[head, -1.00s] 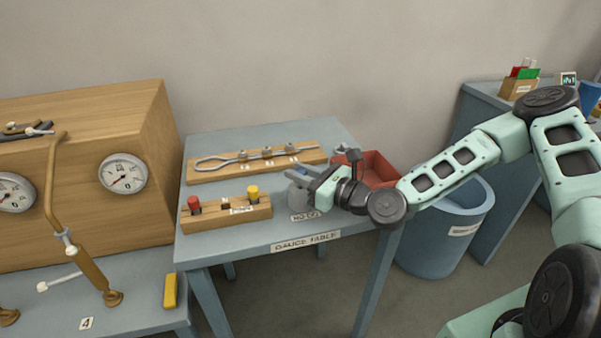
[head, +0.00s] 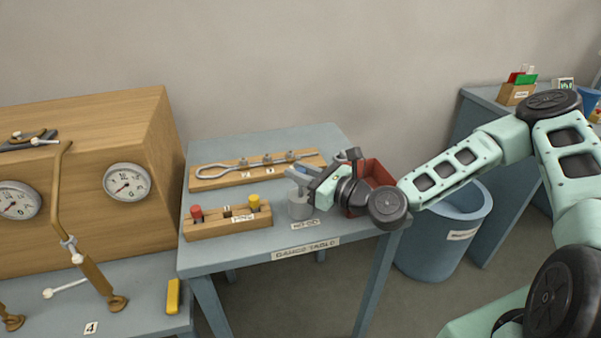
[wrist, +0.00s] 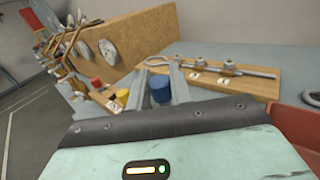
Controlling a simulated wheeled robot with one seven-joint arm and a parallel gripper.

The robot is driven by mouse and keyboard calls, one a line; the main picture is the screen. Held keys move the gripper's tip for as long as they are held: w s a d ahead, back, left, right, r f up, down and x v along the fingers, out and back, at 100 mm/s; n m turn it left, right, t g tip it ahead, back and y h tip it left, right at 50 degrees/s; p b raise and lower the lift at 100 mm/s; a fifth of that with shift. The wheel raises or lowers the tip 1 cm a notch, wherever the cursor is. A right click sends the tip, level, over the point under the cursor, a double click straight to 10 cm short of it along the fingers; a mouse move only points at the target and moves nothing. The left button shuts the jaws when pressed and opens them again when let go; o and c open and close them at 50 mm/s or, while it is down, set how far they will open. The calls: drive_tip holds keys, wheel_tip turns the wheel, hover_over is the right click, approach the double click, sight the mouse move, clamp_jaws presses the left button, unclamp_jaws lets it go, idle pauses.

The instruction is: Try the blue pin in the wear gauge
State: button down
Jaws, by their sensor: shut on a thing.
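My gripper (head: 297,174) is shut on the blue pin (wrist: 160,90), whose blue head shows between the two fingers in the wrist view. In the head view the blue head (head: 302,169) shows just behind the fingertips. The wear gauge, a short grey cylinder (head: 299,210), stands on the table behind a label reading NO-GO. The fingers are over the top of the gauge. The lower end of the pin is hidden, so I cannot tell whether it is in the gauge or above it.
A wooden pin block (head: 228,222) with a red and a yellow pin stands left of the gauge. A wooden board (head: 210,184) with a metal rod lies behind. A red bin (head: 377,172) is close to my wrist. A blue barrel (head: 446,232) stands right of the table (head: 260,246).

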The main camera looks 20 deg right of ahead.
drive_tip(key=shift+r+p, duration=1.6)
drive_tip(key=shift+r, duration=0.5)
